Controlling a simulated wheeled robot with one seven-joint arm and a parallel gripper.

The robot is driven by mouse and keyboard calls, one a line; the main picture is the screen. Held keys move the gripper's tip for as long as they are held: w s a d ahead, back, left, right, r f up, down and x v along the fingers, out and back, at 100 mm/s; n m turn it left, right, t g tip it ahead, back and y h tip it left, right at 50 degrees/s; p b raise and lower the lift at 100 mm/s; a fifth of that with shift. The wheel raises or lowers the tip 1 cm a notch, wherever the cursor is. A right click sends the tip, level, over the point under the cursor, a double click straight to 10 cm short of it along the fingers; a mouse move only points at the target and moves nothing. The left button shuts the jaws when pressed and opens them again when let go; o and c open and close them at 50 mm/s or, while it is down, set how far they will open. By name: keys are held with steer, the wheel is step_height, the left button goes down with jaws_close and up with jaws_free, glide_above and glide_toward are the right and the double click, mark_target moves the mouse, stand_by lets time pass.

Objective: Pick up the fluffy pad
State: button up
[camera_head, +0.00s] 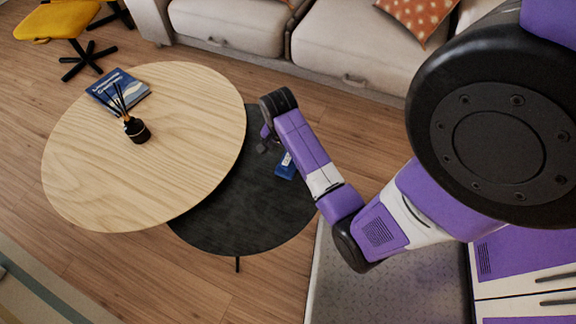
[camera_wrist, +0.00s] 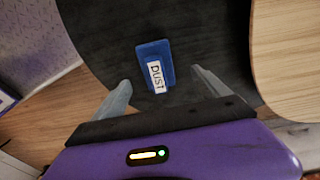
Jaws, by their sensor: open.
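The fluffy pad looks like a small blue block with a white label reading "DUST". It lies on the black round table, and in the wrist view the pad (camera_wrist: 152,62) sits ahead of and between my two fingertips. In the head view the pad (camera_head: 286,166) shows partly, next to my forearm. My gripper (camera_wrist: 160,88) is open and empty, above the black table (camera_wrist: 95,25), with its fingers on either side of the pad's near end. In the head view my gripper (camera_head: 264,146) is small and partly hidden by my wrist.
A higher light wood table (camera_head: 190,100) overlaps the black table (camera_head: 235,225) on the left. It holds a blue book (camera_head: 118,90) and a dark reed diffuser (camera_head: 137,130). A beige sofa (camera_head: 350,45) stands behind, and a yellow chair (camera_head: 55,22) at the far left.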

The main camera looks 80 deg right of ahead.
mark_target(288, 158)
steer(key=f+b, duration=0.1)
steer(key=f, duration=0.1)
steer(key=d+f+b, duration=0.1)
steer(key=f, duration=0.2)
steer(key=s+f+b, duration=0.1)
steer(key=f, duration=0.1)
steer(key=shift+d+f, duration=0.15)
steer(key=shift+f, duration=0.15)
steer(key=c, duration=1.5)
steer(key=shift+r, duration=0.15)
step_height(288, 158, up, 20)
steer(key=p, duration=0.6)
